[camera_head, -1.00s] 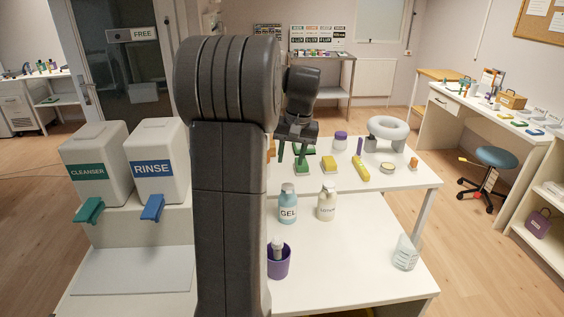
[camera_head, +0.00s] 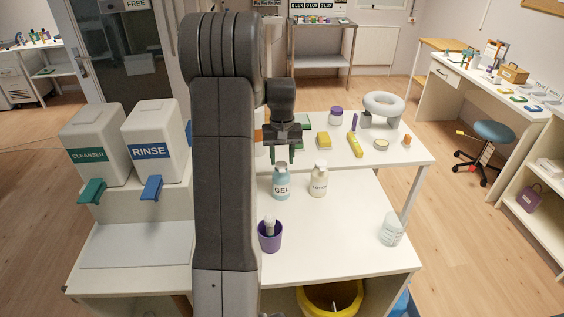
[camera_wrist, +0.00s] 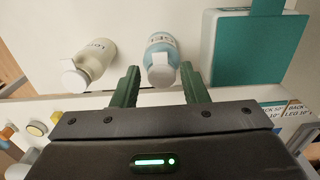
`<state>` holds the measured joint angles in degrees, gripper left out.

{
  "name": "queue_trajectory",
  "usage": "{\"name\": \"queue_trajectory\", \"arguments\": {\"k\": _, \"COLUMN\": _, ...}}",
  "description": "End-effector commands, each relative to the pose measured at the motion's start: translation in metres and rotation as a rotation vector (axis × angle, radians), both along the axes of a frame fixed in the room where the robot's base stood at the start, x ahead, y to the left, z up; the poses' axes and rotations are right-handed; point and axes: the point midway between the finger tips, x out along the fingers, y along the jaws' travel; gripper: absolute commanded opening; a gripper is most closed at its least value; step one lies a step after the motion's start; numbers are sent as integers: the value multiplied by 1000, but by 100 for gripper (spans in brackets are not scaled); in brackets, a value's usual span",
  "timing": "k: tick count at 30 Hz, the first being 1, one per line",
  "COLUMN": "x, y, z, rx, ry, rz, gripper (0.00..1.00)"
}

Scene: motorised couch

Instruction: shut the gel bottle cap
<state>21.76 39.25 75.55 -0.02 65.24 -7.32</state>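I cannot tell whether the cap is open. My gripper (camera_head: 281,156) has green fingers and hangs above and behind the bottle. In the wrist view my gripper (camera_wrist: 160,78) is open, its fingers apart on either side of the cap's line of sight, with nothing held.
A cream lotion bottle (camera_head: 318,183) stands close to the right of the gel bottle. A purple cup (camera_head: 270,238) is in front, and a clear beaker (camera_head: 391,231) is at right. Cleanser (camera_head: 92,147) and rinse (camera_head: 152,146) dispensers stand left. The table's middle is clear.

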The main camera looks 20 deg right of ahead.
Motion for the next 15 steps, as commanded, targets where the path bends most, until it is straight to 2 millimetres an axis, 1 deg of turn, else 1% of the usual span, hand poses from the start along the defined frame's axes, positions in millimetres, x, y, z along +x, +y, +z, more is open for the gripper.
{"name": "queue_trajectory", "arguments": {"k": 1, "x": 0, "y": 0, "z": -8, "rx": 1, "ry": 3, "rz": 0, "gripper": 40}}
{"name": "queue_trajectory", "arguments": {"k": 3, "x": 0, "y": 0, "z": -16, "rx": 0, "ry": 2, "rz": 0, "gripper": 40}}
{"name": "queue_trajectory", "arguments": {"k": 6, "x": 0, "y": 0, "z": -25, "rx": 0, "ry": 2, "rz": 0, "gripper": 40}}
{"name": "queue_trajectory", "arguments": {"k": 9, "x": 0, "y": 0, "z": -29, "rx": 0, "ry": -1, "rz": 0, "gripper": 40}}
{"name": "queue_trajectory", "arguments": {"k": 15, "x": 0, "y": 0, "z": -31, "rx": 0, "ry": -1, "rz": 0, "gripper": 40}}
